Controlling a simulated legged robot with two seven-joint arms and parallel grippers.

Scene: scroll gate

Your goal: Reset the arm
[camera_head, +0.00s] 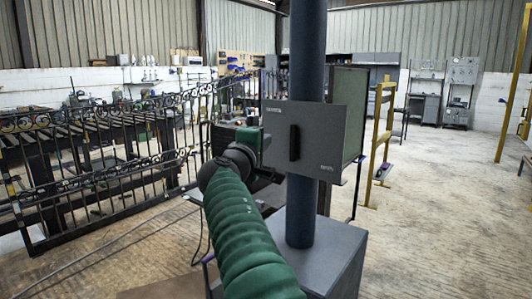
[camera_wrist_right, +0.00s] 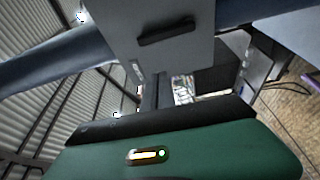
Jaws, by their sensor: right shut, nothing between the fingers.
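My right arm, in a green ribbed sleeve, reaches up from the bottom of the head view. Its gripper (camera_head: 262,150) is beside the left edge of a grey panel (camera_head: 328,135) with a dark upright handle (camera_head: 294,142). The fingertips are hard to make out there. In the right wrist view the gripper's dark fingers (camera_wrist_right: 154,96) are shut and empty, just below the same panel (camera_wrist_right: 140,55) and its handle (camera_wrist_right: 166,32). I see no contact with the handle. My left gripper is in neither view.
A dark blue post (camera_head: 301,215) rises from a grey base block (camera_head: 335,255) close to my right arm. A scrolled black iron gate (camera_head: 95,150) stands at left. Yellow frames (camera_head: 377,130) stand at right. The floor (camera_head: 440,220) at right is mostly clear.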

